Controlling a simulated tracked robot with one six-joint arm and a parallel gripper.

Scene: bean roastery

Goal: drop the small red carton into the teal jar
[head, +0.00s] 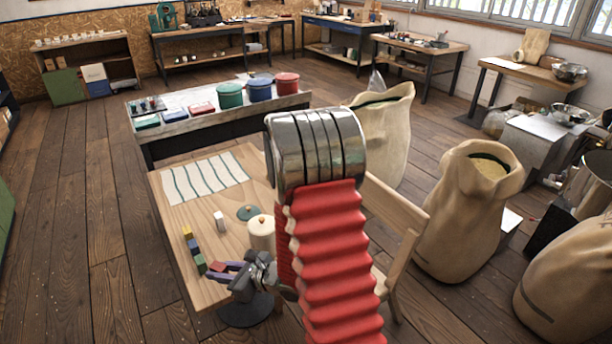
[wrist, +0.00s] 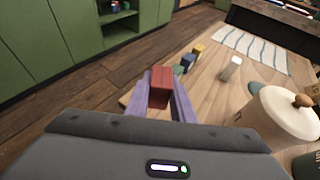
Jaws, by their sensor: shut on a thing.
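My gripper (wrist: 160,98) has purple fingers and is shut on the small red carton (wrist: 160,82), which sits between the fingertips. In the head view my gripper (head: 226,268) is at the near left part of the wooden table, with the red carton (head: 216,266) at its tips. A dark teal jar (wrist: 309,166) shows only in part at the bottom right of the wrist view, cut off by the frame. A flat teal lid (head: 248,213) with a knob lies on the table behind the cream jar.
A lidded cream jar (head: 261,236) stands right of my gripper. Yellow (head: 187,233), blue (head: 193,246) and green (head: 200,262) blocks line the left edge. A small white block (head: 219,221) and striped cloth (head: 205,178) lie beyond. A chair (head: 405,235) stands at right.

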